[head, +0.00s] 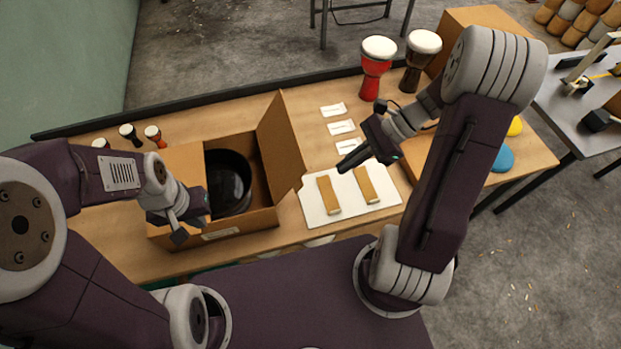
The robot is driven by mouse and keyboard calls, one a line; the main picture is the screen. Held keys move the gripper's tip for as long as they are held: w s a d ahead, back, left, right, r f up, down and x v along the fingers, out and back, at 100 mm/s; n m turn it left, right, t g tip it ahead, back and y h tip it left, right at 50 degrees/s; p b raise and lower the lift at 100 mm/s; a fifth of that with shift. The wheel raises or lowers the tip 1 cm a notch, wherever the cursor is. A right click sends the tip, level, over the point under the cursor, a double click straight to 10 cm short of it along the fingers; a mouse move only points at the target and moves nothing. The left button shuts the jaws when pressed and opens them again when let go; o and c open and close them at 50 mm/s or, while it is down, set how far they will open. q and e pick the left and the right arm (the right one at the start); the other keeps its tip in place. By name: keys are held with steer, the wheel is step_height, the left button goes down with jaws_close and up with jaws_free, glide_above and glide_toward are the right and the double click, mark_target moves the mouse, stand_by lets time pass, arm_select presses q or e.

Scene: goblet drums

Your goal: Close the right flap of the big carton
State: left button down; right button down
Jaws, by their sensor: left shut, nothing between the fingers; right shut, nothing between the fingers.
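The big carton (262,218) stands open on the workbench, left of centre in the head view. A round black object (228,180) sits inside it. The carton's right flap (282,145) stands up along the right side, tilted a little outward. A cardboard panel (184,158) lies on the left part of the carton, partly hidden by my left arm. My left gripper (190,228) is shut and empty over the carton's front left. My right gripper (346,168) is shut and empty, to the right of the flap and apart from it, above a white board.
The white board (384,205) holds two tan blocks (328,194). White cards (341,127) lie behind it. A red drum (375,70) and a dark drum (415,62) stand back right, near another carton (490,16). Small drums (131,134) stand back left.

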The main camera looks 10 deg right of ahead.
steer(key=a+f+p, duration=0.1)
steer(key=a+f, duration=0.2)
steer(key=a, duration=0.6)
steer(key=shift+f+p, duration=0.3)
steer(key=shift+f, duration=0.05)
steer(key=shift+s+a+r, duration=0.1)
